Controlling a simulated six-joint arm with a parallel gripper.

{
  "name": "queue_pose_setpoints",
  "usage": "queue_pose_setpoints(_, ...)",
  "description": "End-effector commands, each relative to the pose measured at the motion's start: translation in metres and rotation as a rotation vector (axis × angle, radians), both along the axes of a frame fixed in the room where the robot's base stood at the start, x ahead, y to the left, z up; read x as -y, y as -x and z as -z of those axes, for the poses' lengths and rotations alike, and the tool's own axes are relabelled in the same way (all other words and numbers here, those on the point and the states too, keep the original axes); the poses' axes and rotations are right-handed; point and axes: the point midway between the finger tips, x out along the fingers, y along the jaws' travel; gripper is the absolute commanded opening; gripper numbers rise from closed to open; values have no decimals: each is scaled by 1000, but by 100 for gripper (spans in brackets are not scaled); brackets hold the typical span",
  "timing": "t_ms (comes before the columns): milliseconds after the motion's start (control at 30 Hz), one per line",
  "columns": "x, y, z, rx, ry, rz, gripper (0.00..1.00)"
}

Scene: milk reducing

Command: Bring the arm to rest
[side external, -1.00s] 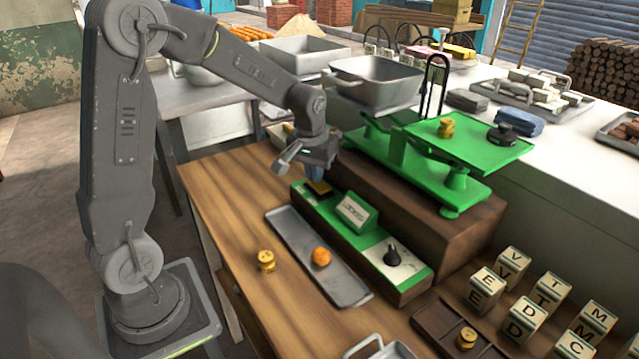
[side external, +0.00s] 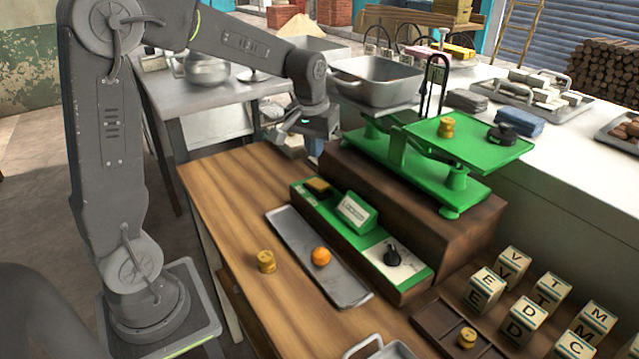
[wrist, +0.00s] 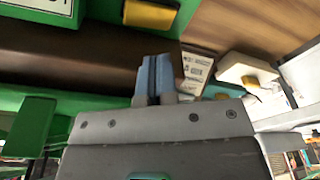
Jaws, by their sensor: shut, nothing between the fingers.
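My gripper (side external: 314,148) is above the far end of the wooden table (side external: 222,190), left of the green balance scale (side external: 440,150) and its brown block. In the wrist view, the gripper's blue fingers (wrist: 154,78) are together with nothing between them. It is apart from the green control panel (side external: 372,247), which has a yellow button (side external: 318,185), a small display and a black knob.
A grey tray (side external: 345,290) holds an orange ball (side external: 321,256). A metal pan (side external: 378,80) sits on the scale close to my wrist. Letter cubes (side external: 527,318) stand at right. The table's left part is clear.

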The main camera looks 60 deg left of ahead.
Motion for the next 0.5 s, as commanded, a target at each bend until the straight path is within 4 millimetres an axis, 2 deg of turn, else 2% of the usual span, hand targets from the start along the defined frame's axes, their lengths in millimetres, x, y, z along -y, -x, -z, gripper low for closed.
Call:
queue_pose_setpoints(367,0,0,-5,0,0,0,0)
queue_pose_setpoints(500,9,7,-12,16,-5,24,0)
